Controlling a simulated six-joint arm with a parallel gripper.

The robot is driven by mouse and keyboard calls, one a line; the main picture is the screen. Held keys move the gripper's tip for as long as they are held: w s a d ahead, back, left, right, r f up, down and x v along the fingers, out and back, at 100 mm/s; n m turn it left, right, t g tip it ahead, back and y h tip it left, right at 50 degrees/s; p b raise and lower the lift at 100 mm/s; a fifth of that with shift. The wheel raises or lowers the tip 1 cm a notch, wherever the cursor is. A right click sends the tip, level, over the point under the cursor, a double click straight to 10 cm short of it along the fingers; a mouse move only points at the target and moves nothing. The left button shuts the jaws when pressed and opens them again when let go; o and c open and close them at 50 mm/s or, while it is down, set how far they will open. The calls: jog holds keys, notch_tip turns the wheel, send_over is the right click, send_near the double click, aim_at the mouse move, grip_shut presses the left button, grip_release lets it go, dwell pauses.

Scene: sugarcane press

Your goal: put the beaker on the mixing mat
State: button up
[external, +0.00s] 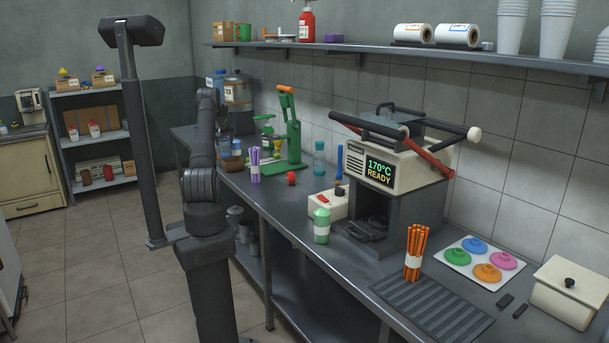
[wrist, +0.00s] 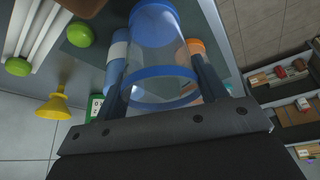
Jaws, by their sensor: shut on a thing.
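The beaker (wrist: 152,28), a clear cylinder with blue rims, sits between the two fingers of my gripper (wrist: 162,72) in the wrist view. My gripper is shut on it. In the external view my arm hides the gripper, and I cannot make out the held beaker there. A dark flat sheet (wrist: 76,50) shows behind the beaker in the wrist view. It may be the mixing mat, but I cannot tell. How far the beaker is above it is also unclear.
A yellow funnel (wrist: 60,103), a green ball (wrist: 80,34) and white rods (wrist: 42,30) are near in the wrist view. A green hand press (external: 293,135), purple sticks (external: 255,165) and a red ball (external: 291,178) stand on the bench (external: 275,212).

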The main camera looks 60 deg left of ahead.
aim_at(225, 146)
jog(key=shift+f, duration=1.85)
jog(key=shift+f, duration=0.2)
jog(key=o, duration=1)
jog(key=shift+c, duration=0.2)
jog(key=shift+r, duration=0.1)
jog(key=shift+r, duration=0.2)
jog(key=v, duration=1.2)
jog(key=shift+f, duration=0.15)
